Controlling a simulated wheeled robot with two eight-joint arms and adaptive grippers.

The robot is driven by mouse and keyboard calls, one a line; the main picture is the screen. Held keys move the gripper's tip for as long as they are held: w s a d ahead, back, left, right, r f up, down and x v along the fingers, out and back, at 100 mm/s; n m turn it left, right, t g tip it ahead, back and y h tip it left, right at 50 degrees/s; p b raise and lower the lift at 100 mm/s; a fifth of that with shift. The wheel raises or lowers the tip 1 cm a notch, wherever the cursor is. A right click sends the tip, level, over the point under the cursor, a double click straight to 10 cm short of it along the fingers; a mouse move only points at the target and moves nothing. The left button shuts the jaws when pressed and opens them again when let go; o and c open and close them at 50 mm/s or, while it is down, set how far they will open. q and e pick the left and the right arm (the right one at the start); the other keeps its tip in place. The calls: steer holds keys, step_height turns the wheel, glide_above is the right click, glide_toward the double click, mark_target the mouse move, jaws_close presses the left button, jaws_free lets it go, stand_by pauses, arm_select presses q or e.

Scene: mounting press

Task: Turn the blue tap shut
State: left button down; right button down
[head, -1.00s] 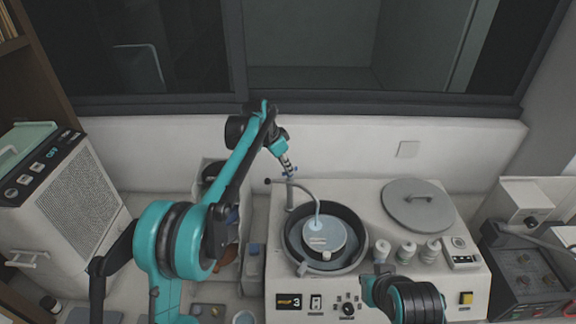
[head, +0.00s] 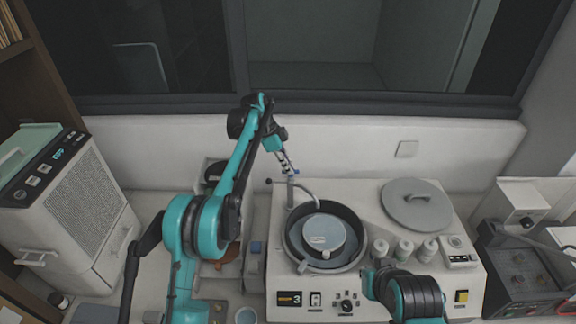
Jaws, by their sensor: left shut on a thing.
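The blue tap (head: 293,172) is a small blue handle on top of the thin upright water pipe at the back left of the press. A grey spout (head: 306,188) bends from the pipe towards the round bowl. My left gripper (head: 290,170) reaches down to the tap from above and is shut on it; its fingers partly hide the handle. No water stream shows below the spout. My right arm's end (head: 372,278) is low at the front of the machine; its fingers are too small and dark to read.
The white press (head: 455,290) holds a dark bowl (head: 350,212) with a grey disc (head: 323,233) in it. A round grey lid (head: 416,204) and several small bottles (head: 404,248) stand to the right. A vented cabinet (head: 80,200) is at left.

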stand_by(0.3)
arm_select(q)
steer(key=c, duration=1.6)
jaws_free()
steer(key=v, duration=0.7)
steer(key=shift+w+a+r, duration=0.1)
steer(key=shift+a+r, duration=0.1)
steer(key=shift+f, duration=0.1)
